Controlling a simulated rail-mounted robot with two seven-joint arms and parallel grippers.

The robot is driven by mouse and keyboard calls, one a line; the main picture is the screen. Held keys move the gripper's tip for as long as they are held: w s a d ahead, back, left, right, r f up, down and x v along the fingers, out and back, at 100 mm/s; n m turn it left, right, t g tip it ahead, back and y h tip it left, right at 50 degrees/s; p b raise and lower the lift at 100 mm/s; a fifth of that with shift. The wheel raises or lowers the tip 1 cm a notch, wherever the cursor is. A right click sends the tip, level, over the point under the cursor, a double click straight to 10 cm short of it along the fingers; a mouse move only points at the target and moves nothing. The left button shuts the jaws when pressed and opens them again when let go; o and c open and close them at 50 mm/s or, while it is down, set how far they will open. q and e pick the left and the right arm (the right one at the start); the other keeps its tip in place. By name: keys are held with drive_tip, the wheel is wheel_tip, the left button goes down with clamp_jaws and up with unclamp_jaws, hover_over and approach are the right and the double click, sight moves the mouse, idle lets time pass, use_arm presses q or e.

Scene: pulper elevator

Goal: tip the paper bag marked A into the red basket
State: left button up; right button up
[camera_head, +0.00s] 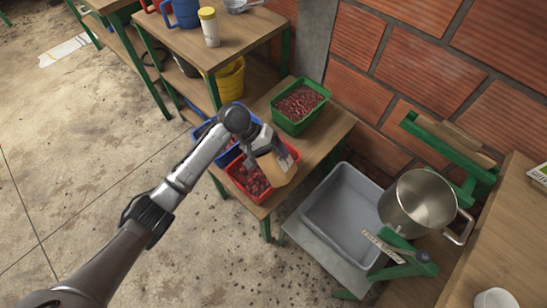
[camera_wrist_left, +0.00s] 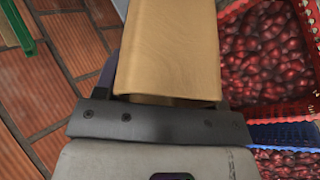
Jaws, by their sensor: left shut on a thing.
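My left gripper (camera_head: 266,148) is shut on a tan paper bag (camera_head: 278,171) and holds it over the red basket (camera_head: 243,193). In the left wrist view the bag (camera_wrist_left: 168,50) extends away from the jaws, with a folded edge close to them. No letter is readable on the visible side, and I cannot tell whether anything is inside the bag. The red basket holds many dark red cherries. Part of it shows at the right of the left wrist view (camera_wrist_left: 268,110). My right gripper is not in view.
A blue basket (camera_head: 201,130) and a green basket (camera_head: 318,98) of cherries share the wooden bench. Right of it are a grey tub (camera_head: 345,215) and a steel pot (camera_head: 420,202). A brick wall stands behind; the floor at left is mostly clear.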

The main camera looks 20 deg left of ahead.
use_arm(q)
drive_tip(key=shift+w+a+f+n+g+h+b, duration=0.15)
drive_tip(key=shift+f+g+h+b, duration=0.4)
drive_tip(key=shift+b, duration=1.05)
drive_tip(key=shift+s+f+n+g+h+b, duration=0.2)
drive_tip(key=shift+h+b, duration=0.55)
drive_tip(key=shift+b, duration=0.8)
drive_tip(key=shift+g+h+p, duration=0.25)
drive_tip(key=shift+h+p, duration=0.2)
drive_tip(key=shift+h, duration=0.05)
drive_tip(key=h, duration=0.1)
drive_tip(key=f+h, duration=0.1)
drive_tip(key=f+n+g+h, duration=0.1)
drive_tip(key=shift+w+a+f+b, duration=0.2)
drive_tip(key=shift+w+a+b, duration=0.15)
drive_tip(key=shift+w+b, duration=0.05)
drive_tip(key=h, duration=0.1)
drive_tip(key=n+h, duration=0.1)
drive_tip(key=a+g+h, duration=0.1)
drive_tip(key=h, duration=0.1)
drive_tip(key=shift+w+r+n, duration=0.25)
drive_tip(key=shift+w+r, duration=0.05)
drive_tip(key=shift+r, duration=0.05)
